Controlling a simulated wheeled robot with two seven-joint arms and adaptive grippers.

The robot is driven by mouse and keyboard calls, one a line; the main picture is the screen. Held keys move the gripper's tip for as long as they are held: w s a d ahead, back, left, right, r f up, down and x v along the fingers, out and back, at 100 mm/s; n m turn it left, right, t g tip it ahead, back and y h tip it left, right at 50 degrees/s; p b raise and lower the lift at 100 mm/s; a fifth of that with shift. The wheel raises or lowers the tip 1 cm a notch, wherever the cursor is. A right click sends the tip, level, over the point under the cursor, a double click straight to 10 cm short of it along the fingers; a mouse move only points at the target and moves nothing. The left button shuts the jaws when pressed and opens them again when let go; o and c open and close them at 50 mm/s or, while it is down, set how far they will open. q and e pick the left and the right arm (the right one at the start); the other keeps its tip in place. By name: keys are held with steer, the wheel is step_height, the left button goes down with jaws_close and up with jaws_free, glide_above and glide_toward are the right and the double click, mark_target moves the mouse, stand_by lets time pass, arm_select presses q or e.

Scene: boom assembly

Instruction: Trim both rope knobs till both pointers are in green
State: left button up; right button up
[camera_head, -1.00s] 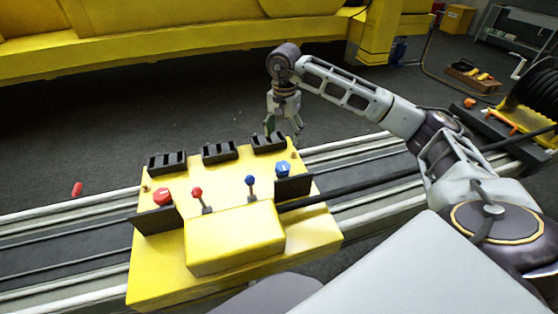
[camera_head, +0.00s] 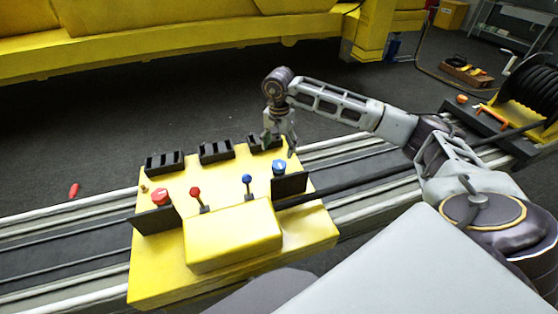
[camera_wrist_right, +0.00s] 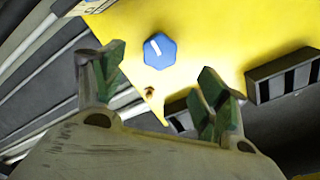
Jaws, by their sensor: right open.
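The yellow panel (camera_head: 155,285) carries a red knob (camera_head: 161,196) at its left and a blue knob (camera_head: 279,167) at its right. My right gripper (camera_head: 279,150) is open and empty, above the back right part of the panel, behind the blue knob. In the right wrist view the blue knob (camera_wrist_right: 160,50), with a white line on its top, lies beyond and between the two green-padded fingers, apart from them. The gauge faces and pointers cannot be made out. My left gripper is not in view.
A red lever (camera_head: 197,197) and a blue lever (camera_head: 247,183) stand between the knobs. Black upright plates (camera_head: 290,184) stand by the knobs. Black slotted blocks (camera_head: 216,151) line the back edge. A black cable runs off to the right.

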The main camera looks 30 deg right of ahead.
mark_target(279, 164)
steer(key=shift+f+p, duration=0.85)
steer(key=shift+f, duration=3.1)
steer(key=c, duration=1)
steer(key=shift+c, duration=0.2)
steer(key=shift+b, duration=0.35)
steer(key=shift+f+m+b, duration=0.1)
steer(key=shift+m+b, duration=1)
steer(key=shift+m, duration=0.5)
steer(key=m+b, duration=0.2)
steer(key=m, duration=0.2)
steer(key=shift+b, duration=0.35)
steer(key=m+b, duration=0.2)
steer(key=m, duration=0.2)
steer(key=shift+m, duration=0.3)
steer(key=shift+r+m+b, duration=0.2)
steer(key=shift+m+b, duration=0.45)
steer(key=shift+m, duration=1.35)
